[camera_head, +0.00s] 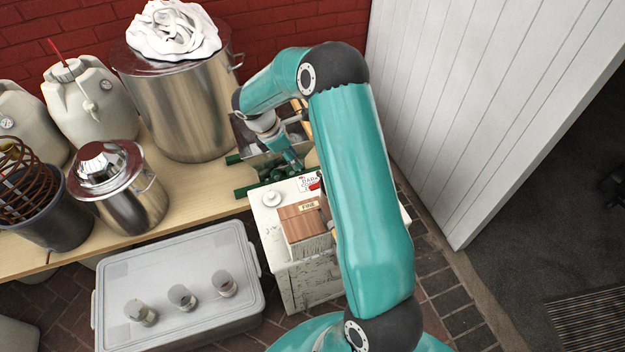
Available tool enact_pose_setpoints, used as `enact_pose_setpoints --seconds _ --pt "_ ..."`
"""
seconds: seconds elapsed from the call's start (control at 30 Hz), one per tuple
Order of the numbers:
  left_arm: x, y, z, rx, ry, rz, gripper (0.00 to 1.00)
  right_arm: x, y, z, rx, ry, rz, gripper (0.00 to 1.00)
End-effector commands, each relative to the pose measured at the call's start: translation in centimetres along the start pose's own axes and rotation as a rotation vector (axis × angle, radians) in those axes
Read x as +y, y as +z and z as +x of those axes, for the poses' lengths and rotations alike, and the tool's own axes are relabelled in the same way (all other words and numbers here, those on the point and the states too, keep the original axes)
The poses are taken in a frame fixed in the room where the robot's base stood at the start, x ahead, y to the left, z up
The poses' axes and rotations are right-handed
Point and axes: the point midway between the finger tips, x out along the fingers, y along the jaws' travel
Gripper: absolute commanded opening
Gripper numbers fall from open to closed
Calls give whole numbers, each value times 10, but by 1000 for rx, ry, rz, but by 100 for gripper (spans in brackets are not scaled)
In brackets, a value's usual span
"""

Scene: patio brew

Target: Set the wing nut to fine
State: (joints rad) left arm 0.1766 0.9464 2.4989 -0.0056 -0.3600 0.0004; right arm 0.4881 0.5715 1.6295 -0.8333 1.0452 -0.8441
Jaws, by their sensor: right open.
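My right arm reaches over from the right, and its gripper (294,160) points down beside a metal hopper-like part (254,142) and green pieces on the bench. The gripper is open, and its fingertips are small and partly hidden. I cannot make out the wing nut; the arm covers part of this area. A wooden block (298,224) with a label reading FINE (308,206) sits on a worn white cabinet (268,222) below the gripper. My left gripper is not in view.
The wooden bench (205,190) holds a large steel pot (180,105), a smaller lidded pot (125,190) and white fermenters (88,105). A grey lidded bin (185,265) with several small cups stands in front. A white plank door (480,90) is at right.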

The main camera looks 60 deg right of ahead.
Motion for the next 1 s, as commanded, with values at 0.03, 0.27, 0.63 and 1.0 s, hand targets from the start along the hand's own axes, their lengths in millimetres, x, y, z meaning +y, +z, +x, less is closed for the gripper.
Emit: enact_pose_setpoints --seconds 0.03,0.27,0.63,1.0 --pt "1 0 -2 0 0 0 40 -1 0 8 0 -3 -1 42" --pt "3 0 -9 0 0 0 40 -2 0 54 0 -6 -3 42" --pt "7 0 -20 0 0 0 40 -2 0 128 1 -5 -2 42" --pt "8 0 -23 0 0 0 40 -1 -1 153 2 0 -1 42"
